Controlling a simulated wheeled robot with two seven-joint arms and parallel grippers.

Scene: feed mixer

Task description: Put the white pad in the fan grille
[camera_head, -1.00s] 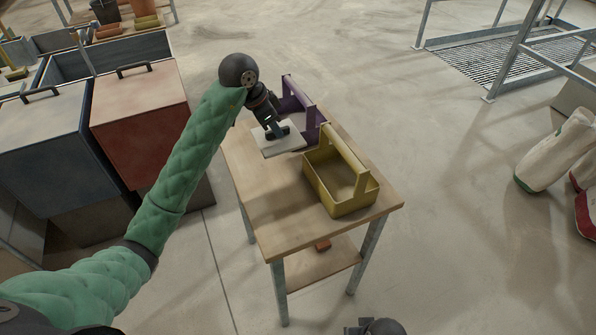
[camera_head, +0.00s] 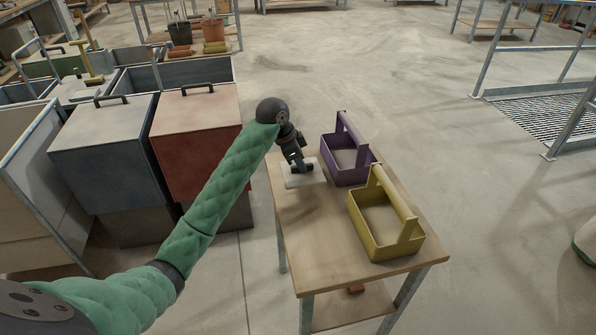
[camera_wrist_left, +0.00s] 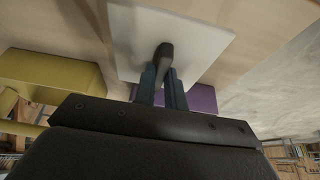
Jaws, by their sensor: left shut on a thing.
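The white pad (camera_head: 294,179) is a flat square plate at the far left part of the wooden table (camera_head: 310,230). In the left wrist view the white pad (camera_wrist_left: 200,42) has a dark knob-like handle (camera_wrist_left: 163,58). My left gripper (camera_head: 303,168) is shut on this handle, and its blue fingers show in the left wrist view (camera_wrist_left: 161,86). I cannot tell whether the pad touches the tabletop or hangs just above it. I cannot pick out the fan grille. My right gripper is not in view.
A purple tote (camera_head: 345,163) stands right beside the pad. A yellow tote (camera_head: 385,227) stands nearer on the table. Red (camera_head: 195,130) and blue (camera_head: 108,150) lidded bins stand left of the table. Floor is open behind and right.

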